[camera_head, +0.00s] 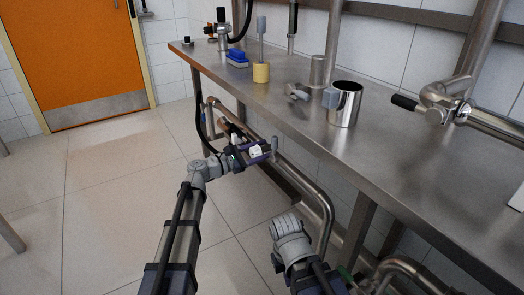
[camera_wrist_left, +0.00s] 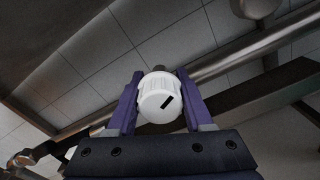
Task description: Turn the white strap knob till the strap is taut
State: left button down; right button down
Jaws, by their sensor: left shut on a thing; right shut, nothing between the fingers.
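The white strap knob (camera_wrist_left: 160,98) is a ribbed round knob with a black mark on its face, slanting up to the right. In the head view the knob (camera_head: 256,151) is small, beside the pipes under the bench's front edge. My left gripper (camera_head: 258,150) is shut on the knob, and in the left wrist view its purple fingers lie on either side of it. I cannot clearly make out the strap or how tight it is. My right gripper (camera_head: 286,222) is low in the middle of the head view, shut and away from the knob; its fingertips are hard to tell.
A steel bench (camera_head: 225,85) runs along the tiled wall. It bears a steel cup (camera_head: 345,104), a yellow pot (camera_head: 261,73) and a blue block (camera_head: 237,58). A bent pipe (camera_head: 322,200) runs below its edge, close to both arms.

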aim_at(251, 154)
pick_arm(q)
jog(key=shift+m, duration=0.6)
jog(key=shift+c, duration=1.5)
grip_release()
jog(key=shift+v, duration=3.95)
